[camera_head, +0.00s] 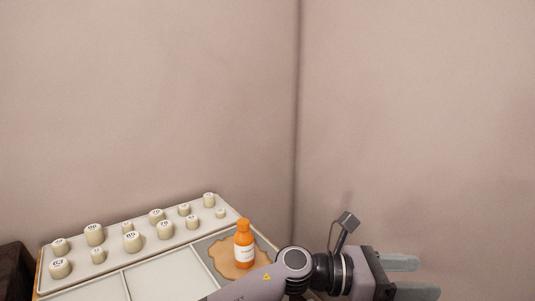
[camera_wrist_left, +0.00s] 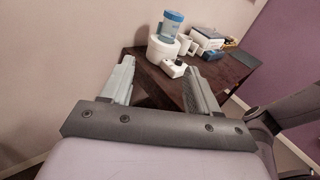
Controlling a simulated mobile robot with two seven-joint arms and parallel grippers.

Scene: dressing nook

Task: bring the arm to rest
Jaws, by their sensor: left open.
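My left gripper (camera_head: 425,277) is at the lower right of the head view, its arm coming in from the bottom. Its two grey fingers point right and stand apart with nothing between them. It is to the right of the tray and the orange bottle, clear of both. In the left wrist view the open fingers (camera_wrist_left: 160,82) point toward a dark brown table (camera_wrist_left: 150,78), which shows beyond and between them. My right gripper is in neither view.
An orange bottle (camera_head: 244,252) stands on a tan patch (camera_head: 222,262) beside a tray (camera_head: 75,272) with several numbered cream pieces. The wrist view shows a blue-topped container (camera_wrist_left: 171,27) and white boxes (camera_wrist_left: 206,38) on the dark table. Bare walls stand behind.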

